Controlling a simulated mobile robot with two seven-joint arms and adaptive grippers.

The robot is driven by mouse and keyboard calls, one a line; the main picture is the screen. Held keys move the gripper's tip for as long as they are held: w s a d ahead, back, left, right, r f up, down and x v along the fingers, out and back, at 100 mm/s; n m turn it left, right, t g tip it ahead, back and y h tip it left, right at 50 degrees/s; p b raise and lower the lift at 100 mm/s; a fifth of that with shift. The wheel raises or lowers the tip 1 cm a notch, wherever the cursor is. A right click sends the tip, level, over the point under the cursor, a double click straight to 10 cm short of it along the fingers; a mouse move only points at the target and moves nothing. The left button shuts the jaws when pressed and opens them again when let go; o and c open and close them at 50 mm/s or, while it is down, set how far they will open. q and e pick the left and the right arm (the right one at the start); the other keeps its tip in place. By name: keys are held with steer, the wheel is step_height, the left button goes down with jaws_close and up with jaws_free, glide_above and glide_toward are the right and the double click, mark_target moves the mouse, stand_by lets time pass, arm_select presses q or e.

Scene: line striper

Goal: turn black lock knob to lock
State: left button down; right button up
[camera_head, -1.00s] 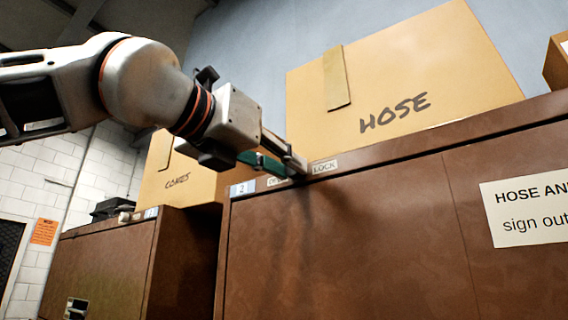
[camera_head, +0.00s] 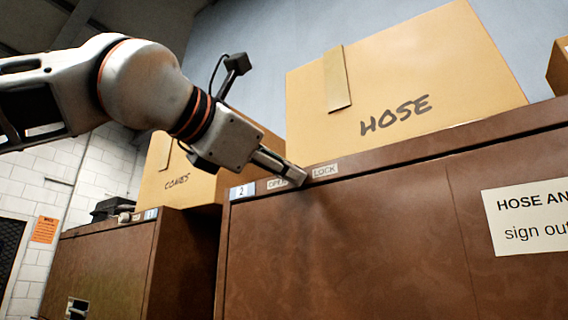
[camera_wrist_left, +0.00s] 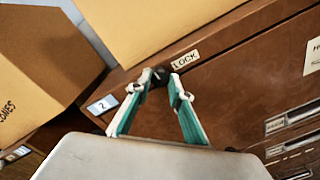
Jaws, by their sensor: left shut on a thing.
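The black lock knob (camera_wrist_left: 158,75) is on the upper front edge of the brown cabinet (camera_head: 350,240), seen in the left wrist view. My left gripper (camera_head: 296,177) reaches it from the left, and its fingertips (camera_wrist_left: 160,84) sit on either side of the knob, shut on it. In the head view the fingers hide the knob. The LOCK label (camera_head: 325,170) is just right of the fingertips and the OPEN label (camera_head: 277,183) just left, partly covered. The knob's exact pointing direction cannot be told. My right gripper is not in view.
A HOSE carton (camera_head: 420,85) stands on the cabinet behind the knob. A CONES carton (camera_head: 180,180) stands on a second, lower cabinet (camera_head: 105,265) at left. A blue-and-white "2" tag (camera_head: 242,191) is left of the OPEN label. A paper sign (camera_head: 530,220) is on the cabinet front.

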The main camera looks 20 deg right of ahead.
arm_select(q)
steer(key=m+p, duration=0.2)
steer(key=m, duration=0.7)
steer(key=shift+m, duration=0.3)
stand_by(0.3)
steer(key=c, duration=1.8)
jaws_free()
